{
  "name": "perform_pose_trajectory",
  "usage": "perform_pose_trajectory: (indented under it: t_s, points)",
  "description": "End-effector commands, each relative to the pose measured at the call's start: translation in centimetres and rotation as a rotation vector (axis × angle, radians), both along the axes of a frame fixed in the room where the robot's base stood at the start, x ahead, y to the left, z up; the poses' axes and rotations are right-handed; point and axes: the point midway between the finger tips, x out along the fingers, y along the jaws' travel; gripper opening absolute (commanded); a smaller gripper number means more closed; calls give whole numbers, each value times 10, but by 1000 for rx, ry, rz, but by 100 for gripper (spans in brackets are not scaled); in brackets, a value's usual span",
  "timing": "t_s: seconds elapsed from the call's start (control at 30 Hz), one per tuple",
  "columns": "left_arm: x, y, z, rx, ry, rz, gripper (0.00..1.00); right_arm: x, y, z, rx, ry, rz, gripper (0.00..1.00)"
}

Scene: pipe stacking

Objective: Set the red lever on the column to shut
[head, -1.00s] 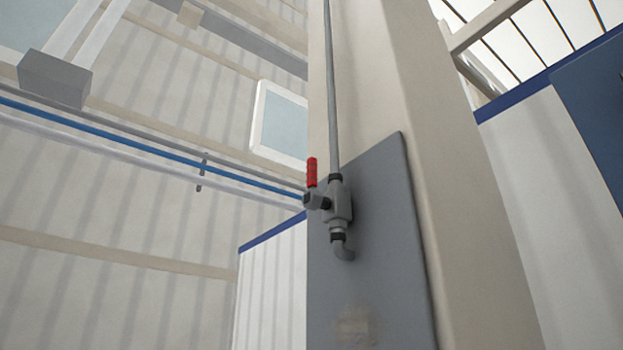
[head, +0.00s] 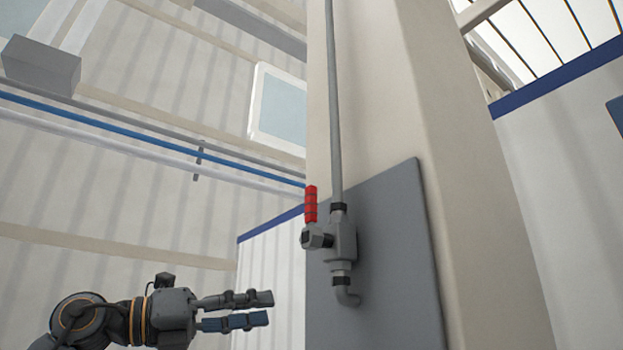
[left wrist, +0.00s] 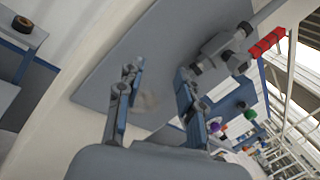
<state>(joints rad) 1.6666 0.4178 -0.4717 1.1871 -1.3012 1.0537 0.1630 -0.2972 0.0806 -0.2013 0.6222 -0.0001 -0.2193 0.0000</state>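The red lever (head: 311,204) points straight up from the grey valve (head: 343,242) on the column (head: 375,100). A vertical pipe (head: 334,100) runs into the valve from above, and a short elbow is below it. In the left wrist view the red lever (left wrist: 266,43) shows at the upper right, beside the valve (left wrist: 222,44). My left gripper (head: 270,309) is open and empty, below and to the left of the lever in the head view. Its two fingers show apart in the left wrist view (left wrist: 152,95). Nothing touches the lever. My right gripper is not in view.
A grey plate (head: 400,260) backs the valve on the column. Blue and white wall pipes (head: 150,134) run behind at the left. Shelving with coloured items (left wrist: 235,118) stands in the distance in the left wrist view. The space between my left gripper and the lever looks clear.

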Motion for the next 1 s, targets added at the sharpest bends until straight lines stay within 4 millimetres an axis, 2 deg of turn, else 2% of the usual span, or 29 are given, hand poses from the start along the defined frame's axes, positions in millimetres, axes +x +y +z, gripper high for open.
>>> perform_pose_trajectory:
  t_s: [0.03,0.13,0.2,0.3,0.4,0.57,1.0]
  points:
    - [-32,1,45,84,-98,38,37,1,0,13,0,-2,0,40]
    - [-78,7,92,219,-235,122,37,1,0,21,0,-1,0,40]
    - [-102,12,116,285,-302,178,37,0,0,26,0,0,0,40]
    - [-127,18,137,345,-365,242,37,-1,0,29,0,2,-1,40]
    - [-138,21,146,374,-395,275,37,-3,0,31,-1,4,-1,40]
    - [-135,12,150,384,-402,284,37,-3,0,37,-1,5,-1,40]
    - [-83,-61,152,382,-401,278,37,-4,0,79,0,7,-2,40]
